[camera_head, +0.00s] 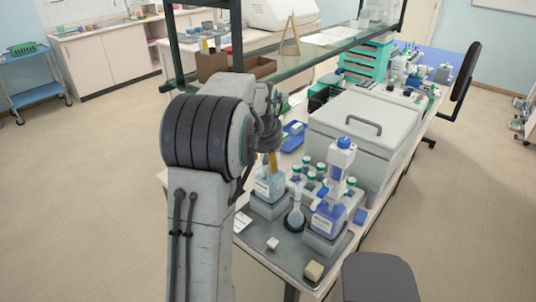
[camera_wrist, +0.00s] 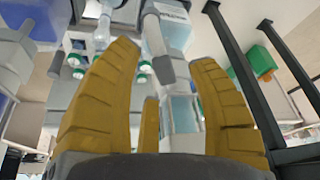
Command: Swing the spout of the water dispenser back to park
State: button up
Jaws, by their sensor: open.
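The water dispenser seems to be the bottle of pale blue liquid (camera_head: 270,186) with a white label, on a grey block on the bench. In the wrist view its labelled bottle (camera_wrist: 172,32) shows at the top. A grey-white piece, perhaps its spout, lies between my fingers in that picture. My gripper (camera_wrist: 165,58) is open, with yellow fingers spread on either side of this piece. I cannot tell whether they touch it. In the head view a yellow finger of my gripper (camera_head: 271,163) shows just above the bottle; my arm hides the rest and most of the dispenser's top.
A second dispenser (camera_head: 328,217) with darker blue liquid stands to the right. A flask (camera_head: 296,217) and several green-capped bottles stand between and behind them. A large grey box (camera_head: 362,135) is behind. A dark stool (camera_head: 380,278) stands at the front.

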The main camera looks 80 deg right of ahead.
jog(key=shift+d+f, duration=0.2)
jog(key=shift+f, duration=0.4)
jog(key=shift+c, duration=0.4)
grip_shut()
